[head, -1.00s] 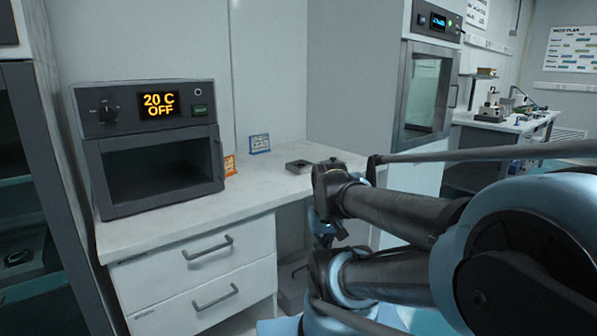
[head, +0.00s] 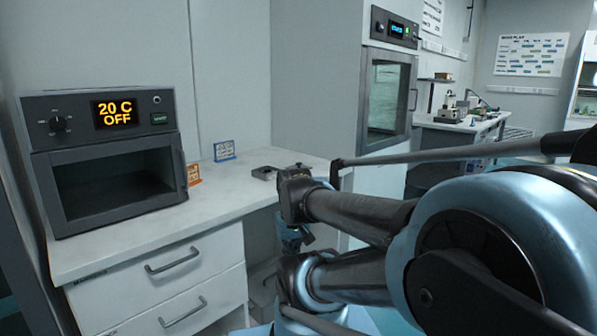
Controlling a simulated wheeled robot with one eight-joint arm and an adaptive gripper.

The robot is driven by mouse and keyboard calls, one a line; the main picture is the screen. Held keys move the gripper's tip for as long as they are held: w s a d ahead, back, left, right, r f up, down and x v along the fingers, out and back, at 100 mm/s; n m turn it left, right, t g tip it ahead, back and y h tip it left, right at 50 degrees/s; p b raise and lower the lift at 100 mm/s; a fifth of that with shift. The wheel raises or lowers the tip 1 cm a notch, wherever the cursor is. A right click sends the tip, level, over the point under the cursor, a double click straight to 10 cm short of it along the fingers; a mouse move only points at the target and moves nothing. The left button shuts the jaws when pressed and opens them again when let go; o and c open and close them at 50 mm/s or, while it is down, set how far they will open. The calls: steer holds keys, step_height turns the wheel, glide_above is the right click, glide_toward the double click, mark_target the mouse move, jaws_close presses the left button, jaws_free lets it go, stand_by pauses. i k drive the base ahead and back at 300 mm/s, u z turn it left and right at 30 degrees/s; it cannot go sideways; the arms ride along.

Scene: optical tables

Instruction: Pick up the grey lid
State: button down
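No grey lid can be made out for certain. A small dark grey, flat, blocky object (head: 264,172) lies on the white worktop beside my arm; I cannot tell whether it is the lid. My folded arm fills the right and lower middle of the head view. What seems to be my gripper (head: 294,240) hangs below the wrist, in front of the worktop's right part, apart from the grey object. Its fingers are small and partly hidden by arm links, so their opening cannot be told.
A grey oven (head: 108,150) reading "20 C OFF" stands on the left of the worktop (head: 210,208). Orange (head: 193,175) and blue (head: 224,151) small signs stand beside it. Drawers (head: 170,285) are below. A tall cabinet oven (head: 390,100) and another bench (head: 460,124) are behind.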

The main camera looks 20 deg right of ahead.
mark_target(256, 173)
steer(key=k, duration=1.3)
steer(key=u, duration=0.05)
steer(key=i, duration=1.05)
steer(key=z, duration=0.75)
steer(key=i, duration=0.75)
steer(key=z, duration=0.55)
